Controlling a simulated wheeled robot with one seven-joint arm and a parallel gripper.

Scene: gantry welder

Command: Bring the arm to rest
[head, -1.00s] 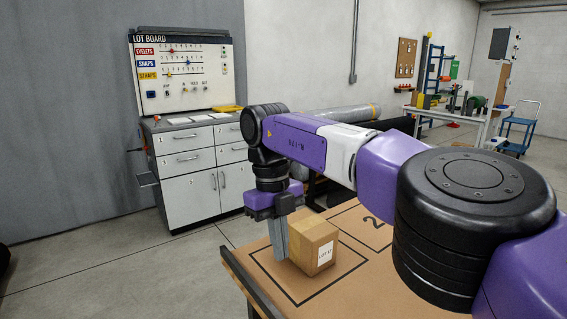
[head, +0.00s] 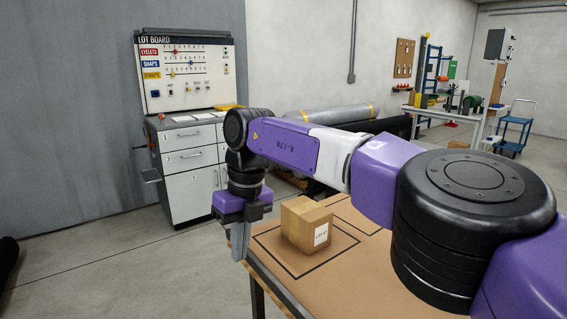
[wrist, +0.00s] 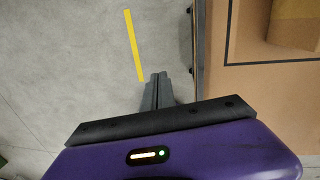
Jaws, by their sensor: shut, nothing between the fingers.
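My gripper (head: 239,243) is shut and empty, pointing down at the left edge of the brown table. In the wrist view its closed fingers (wrist: 157,90) show over the grey floor, just left of the table edge. My arm reaches across the head view from the right. A cardboard box (head: 306,224) with a white label sits upright inside a black outlined square on the table (head: 345,283), to the right of my gripper and apart from it. A corner of the box (wrist: 294,22) also shows in the wrist view.
A grey drawer cabinet (head: 193,187) with a lot board (head: 186,70) stands behind on the left. Long rolls (head: 335,113) lie behind my arm. A workbench (head: 450,113) and a blue cart (head: 515,125) stand at the far right. The floor at left is mostly clear.

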